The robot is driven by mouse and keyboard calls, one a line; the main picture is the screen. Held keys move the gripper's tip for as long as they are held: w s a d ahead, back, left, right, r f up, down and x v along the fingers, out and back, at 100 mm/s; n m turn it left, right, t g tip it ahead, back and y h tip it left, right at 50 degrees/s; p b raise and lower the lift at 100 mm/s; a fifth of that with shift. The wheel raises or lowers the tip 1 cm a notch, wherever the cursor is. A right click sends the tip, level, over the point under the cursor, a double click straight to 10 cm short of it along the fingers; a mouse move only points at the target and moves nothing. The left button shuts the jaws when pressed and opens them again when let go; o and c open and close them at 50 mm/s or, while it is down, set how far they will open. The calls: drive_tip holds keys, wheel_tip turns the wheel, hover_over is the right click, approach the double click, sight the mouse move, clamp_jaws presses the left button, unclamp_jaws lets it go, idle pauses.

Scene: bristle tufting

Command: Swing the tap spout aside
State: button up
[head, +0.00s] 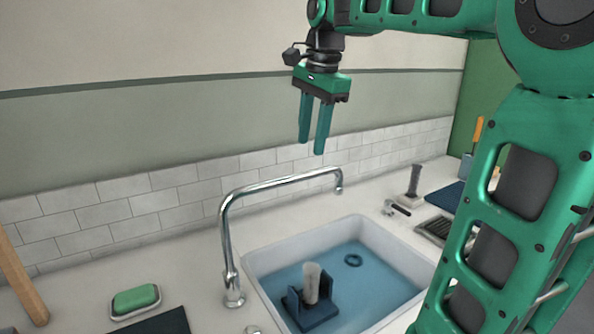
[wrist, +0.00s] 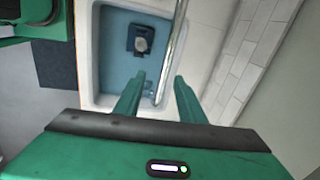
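The tap is a chrome pipe with a tall riser on the counter left of the sink. Its spout (head: 285,182) reaches right across the back of the sink, with its end turned down. In the wrist view the spout (wrist: 176,45) runs down the picture towards the gap between my fingers. The fingers also show in the wrist view (wrist: 154,88), and no contact with the spout is visible.
The white sink (head: 372,226) holds blue water, a dark blue holder (head: 321,316) with a pale cylinder (head: 311,282), and a dark ring (head: 353,260). A green soap bar (head: 134,298) sits on a dish at left. A tiled wall (head: 155,203) runs behind the counter.

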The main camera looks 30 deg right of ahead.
sight(301, 174)
drive_tip(key=shift+m, duration=0.4)
drive_tip(key=w+f, duration=0.1)
drive_tip(key=f, duration=0.2)
drive_tip(key=w+f, duration=0.1)
drive_tip(key=f, duration=0.2)
drive_tip(key=w+f, duration=0.1)
drive_tip(key=f, duration=0.2)
drive_tip(key=shift+w+a, duration=0.2)
drive_tip(key=shift+a, duration=0.05)
drive_tip(key=shift+c, duration=0.2)
